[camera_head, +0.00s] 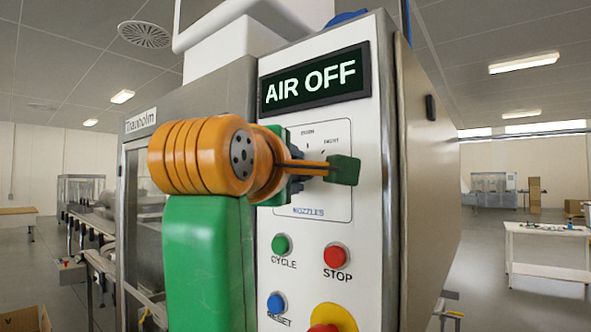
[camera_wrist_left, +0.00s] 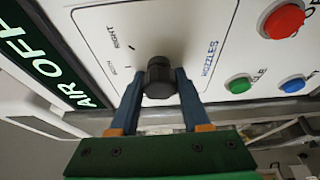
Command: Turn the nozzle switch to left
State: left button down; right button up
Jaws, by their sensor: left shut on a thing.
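The nozzle switch is a black round knob (camera_wrist_left: 158,82) on a white panel marked NOZZLES. In the left wrist view it stands between the two blue fingers of my left gripper (camera_wrist_left: 159,74), which is shut on it from both sides. In the head view my orange and green left arm reaches across the panel, and its gripper (camera_head: 298,167) covers most of the knob. Which way the knob points I cannot tell. The lit display (camera_head: 311,81) above reads AIR OFF. My right gripper is not in view.
Below the switch are a green CYCLE button (camera_head: 281,244), a red STOP button (camera_head: 335,257), a blue RESET button (camera_head: 276,303) and a red knob on yellow (camera_head: 328,326). A white table (camera_head: 548,232) stands far right. The floor between is clear.

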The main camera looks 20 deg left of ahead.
pick_arm(q)
jog(key=shift+c, duration=1.8)
grip_release()
jog(key=shift+a, duration=0.15)
jog(key=shift+s, duration=0.15)
jog(key=s+b, duration=0.3)
jog(key=s, duration=0.4)
jog(key=shift+d+b, duration=0.2)
jog(key=shift+b, duration=0.2)
jog(key=shift+w, duration=0.1)
